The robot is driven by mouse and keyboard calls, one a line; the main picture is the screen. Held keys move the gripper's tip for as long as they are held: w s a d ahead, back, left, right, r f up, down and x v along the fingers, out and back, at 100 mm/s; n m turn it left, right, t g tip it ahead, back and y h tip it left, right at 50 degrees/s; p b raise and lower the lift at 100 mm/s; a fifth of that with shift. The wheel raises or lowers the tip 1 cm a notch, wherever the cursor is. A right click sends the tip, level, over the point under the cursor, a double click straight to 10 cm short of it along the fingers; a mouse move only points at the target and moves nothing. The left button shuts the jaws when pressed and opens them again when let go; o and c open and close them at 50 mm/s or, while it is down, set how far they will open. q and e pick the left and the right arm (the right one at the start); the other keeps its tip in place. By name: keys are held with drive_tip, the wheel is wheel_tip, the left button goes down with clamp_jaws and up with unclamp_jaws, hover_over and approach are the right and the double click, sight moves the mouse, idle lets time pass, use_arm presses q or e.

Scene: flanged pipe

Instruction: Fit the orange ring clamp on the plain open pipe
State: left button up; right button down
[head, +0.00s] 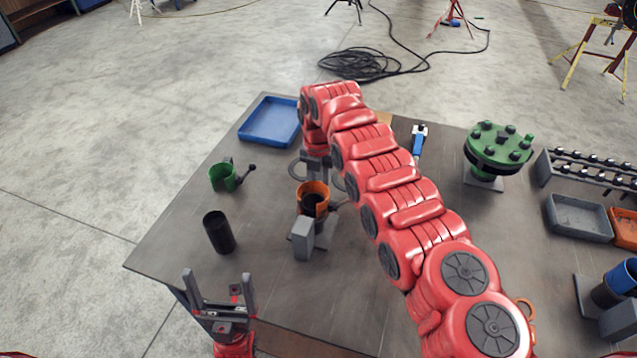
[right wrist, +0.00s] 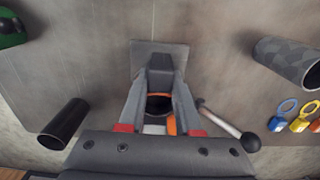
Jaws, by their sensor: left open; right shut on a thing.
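The orange ring clamp (head: 312,188) is at the middle of the table, above a grey stand (head: 303,240). Its interior looks dark, and I cannot tell whether it encircles a pipe end there. My right gripper (head: 317,168) reaches down over the clamp and is shut on it. In the right wrist view the right gripper (right wrist: 158,116) has orange parts of the clamp (right wrist: 171,126) between its fingers, beside a dark round opening. A black cylinder (head: 219,234) stands left of the stand. My left gripper (head: 220,292) is open and empty.
A green ring clamp (head: 224,177) and a blue tray (head: 270,122) are at the left. A blue-handled tool (head: 418,142), green flange (head: 499,147) and grey tray (head: 578,218) are at the right. My right arm crosses the table.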

drive_tip(key=c, duration=0.5)
unclamp_jaws()
drive_tip(key=shift+r, duration=0.1)
wheel_tip(320, 180, up, 6)
drive_tip(key=shift+a+f+b, duration=0.1)
drive_tip(key=shift+b, duration=0.9)
wheel_tip(320, 180, up, 20)
drive_tip(key=p, duration=1.9)
drive_tip(key=shift+r, duration=0.2)
